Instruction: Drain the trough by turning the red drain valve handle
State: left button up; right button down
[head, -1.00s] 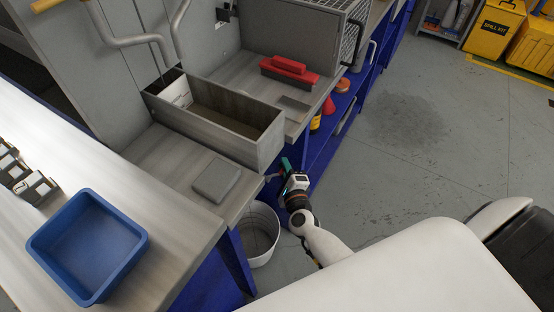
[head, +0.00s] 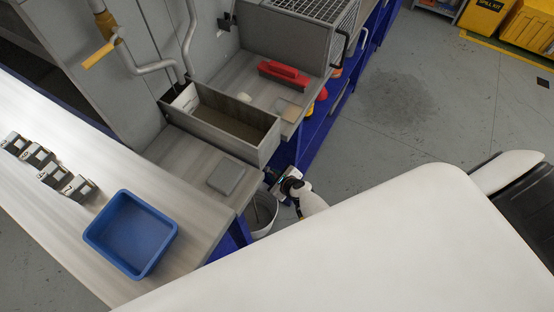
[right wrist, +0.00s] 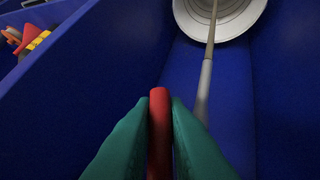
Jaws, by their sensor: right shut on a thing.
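The red drain valve handle (right wrist: 159,130) is a thin red bar in the right wrist view. My right gripper (right wrist: 160,105) has its two green fingers on either side of the bar, closed on it. In the head view my right gripper (head: 276,180) is below the front edge of the bench, and the handle cannot be made out there. The grey trough (head: 228,120) sits on the bench, with liquid or a dark floor inside; I cannot tell how full it is. My left gripper is not in view.
A white bucket (head: 262,215) stands on the floor under the bench by my right gripper. A grey pipe (right wrist: 205,85) runs behind the handle.

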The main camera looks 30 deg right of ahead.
jog(key=shift+s+a+f+m+g+y+p, duration=0.1)
jog(key=shift+s+a+m+g+y+p, duration=0.4)
jog(key=shift+a+g+y+p, duration=0.45)
jog(key=shift+d+f+t, duration=0.1)
jog(key=shift+d+t, duration=0.1)
jog(key=shift+t, duration=0.05)
jog(key=c, duration=1.4)
grip_release()
jog(key=shift+c, duration=0.2)
jog(key=p+v, duration=0.7)
jog(key=v, duration=0.5)
jog(key=shift+p, duration=0.3)
